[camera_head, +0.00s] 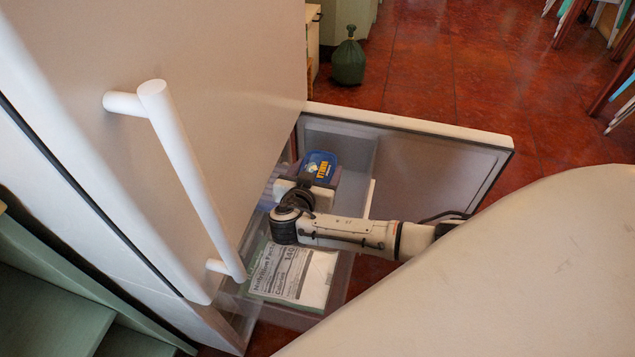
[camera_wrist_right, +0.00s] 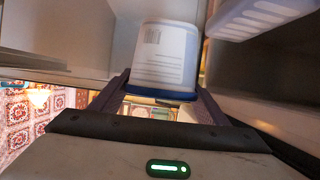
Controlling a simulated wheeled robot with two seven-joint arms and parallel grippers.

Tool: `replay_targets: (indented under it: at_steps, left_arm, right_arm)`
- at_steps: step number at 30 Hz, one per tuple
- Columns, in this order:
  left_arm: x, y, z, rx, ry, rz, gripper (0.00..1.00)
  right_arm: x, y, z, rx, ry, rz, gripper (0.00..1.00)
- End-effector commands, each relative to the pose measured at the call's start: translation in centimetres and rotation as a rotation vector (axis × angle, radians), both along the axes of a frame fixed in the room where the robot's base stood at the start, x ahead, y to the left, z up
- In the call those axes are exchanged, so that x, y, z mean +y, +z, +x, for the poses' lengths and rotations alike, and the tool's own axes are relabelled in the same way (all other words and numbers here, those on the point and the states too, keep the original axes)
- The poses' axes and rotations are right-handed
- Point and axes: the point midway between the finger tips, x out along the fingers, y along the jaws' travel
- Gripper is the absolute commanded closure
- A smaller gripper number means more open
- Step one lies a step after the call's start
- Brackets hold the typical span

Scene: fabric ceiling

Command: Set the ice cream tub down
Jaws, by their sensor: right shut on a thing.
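The ice cream tub (camera_head: 320,166) shows its blue lid with yellow lettering in the head view, over the far part of the open lower freezer compartment. My right gripper (camera_head: 304,186) is shut on the tub. In the right wrist view the tub's white side (camera_wrist_right: 166,50) is between the two fingers of my right gripper (camera_wrist_right: 163,84), with the blue lid edge towards the palm. I cannot tell whether the tub's underside touches a surface. My left gripper is not in view.
The lower freezer door (camera_head: 420,160) stands open. A clear drawer (camera_head: 340,290) holds a flat package with a nutrition label (camera_head: 293,275). The closed upper door with its white handle (camera_head: 190,165) is on the left. A white slotted basket (camera_wrist_right: 262,15) is close to the tub.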

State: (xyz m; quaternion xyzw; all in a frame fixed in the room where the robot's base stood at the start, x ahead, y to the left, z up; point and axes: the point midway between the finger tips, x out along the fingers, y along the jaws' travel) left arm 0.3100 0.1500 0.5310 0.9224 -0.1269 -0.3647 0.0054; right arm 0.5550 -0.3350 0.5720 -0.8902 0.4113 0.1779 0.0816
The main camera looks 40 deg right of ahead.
Motion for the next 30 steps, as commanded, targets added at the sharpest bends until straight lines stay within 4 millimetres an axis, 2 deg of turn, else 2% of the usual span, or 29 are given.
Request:
replay_targets:
  at_steps: [1, 3, 10, 16, 25, 26, 28, 30]
  left_arm:
    - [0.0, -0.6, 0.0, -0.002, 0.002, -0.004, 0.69]
    - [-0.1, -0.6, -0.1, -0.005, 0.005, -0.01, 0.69]
    - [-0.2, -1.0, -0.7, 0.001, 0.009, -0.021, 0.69]
    - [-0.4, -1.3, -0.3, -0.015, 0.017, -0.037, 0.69]
    - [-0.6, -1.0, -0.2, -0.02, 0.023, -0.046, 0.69]
    - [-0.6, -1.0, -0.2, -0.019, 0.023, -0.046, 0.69]
    - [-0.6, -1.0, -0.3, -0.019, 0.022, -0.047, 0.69]
    - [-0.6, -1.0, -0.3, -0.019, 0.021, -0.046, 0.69]
  right_arm:
    - [-0.1, -1.4, 0.1, -0.002, -0.001, -0.004, 0.62]
    - [-0.1, -2.7, 0.1, -0.002, -0.001, -0.004, 0.62]
    - [0.0, -4.7, 0.1, -0.004, 0.0, -0.001, 0.62]
    - [0.0, -7.7, 0.1, -0.001, 0.0, -0.003, 0.62]
    - [0.0, -8.1, 0.1, -0.004, 0.0, 0.001, 0.62]
    - [0.0, -8.2, 0.0, -0.002, 0.0, 0.001, 0.28]
    - [0.0, -8.2, 0.0, -0.002, 0.0, 0.001, 0.16]
    - [0.0, -8.2, 0.0, -0.001, 0.001, 0.001, 0.13]
